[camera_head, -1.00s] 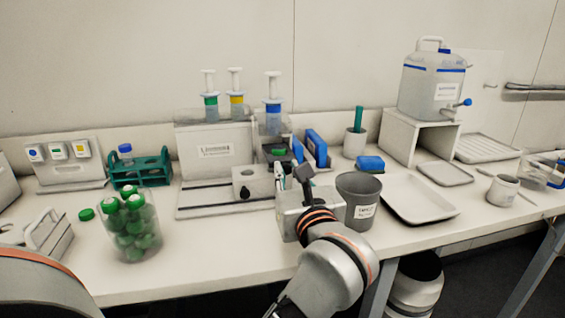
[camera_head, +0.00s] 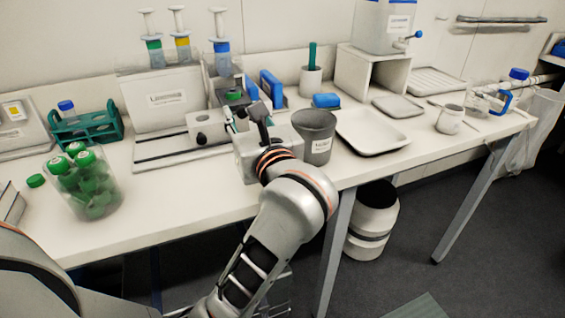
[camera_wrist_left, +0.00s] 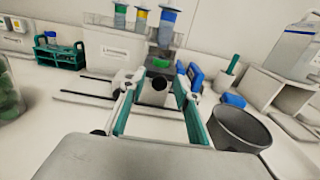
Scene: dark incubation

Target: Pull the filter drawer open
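My left gripper (camera_head: 246,116) is over the bench in front of the white labelled instrument (camera_head: 166,98). In the left wrist view its two teal-lined fingers (camera_wrist_left: 156,94) are apart. In the head view a pale block with a dark knob (camera_head: 203,139) sits at the instrument's front, left of the gripper. No part is clearly marked as the filter drawer, and the gripper hides some of the instrument's right side. My right gripper is not in view.
A grey cup (camera_head: 316,137) stands close right of the gripper, beside a white tray (camera_head: 372,132). A jar of green-capped vials (camera_head: 88,184) and a teal rack (camera_head: 88,128) are left. Blue-framed pieces (camera_head: 271,88) stand behind.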

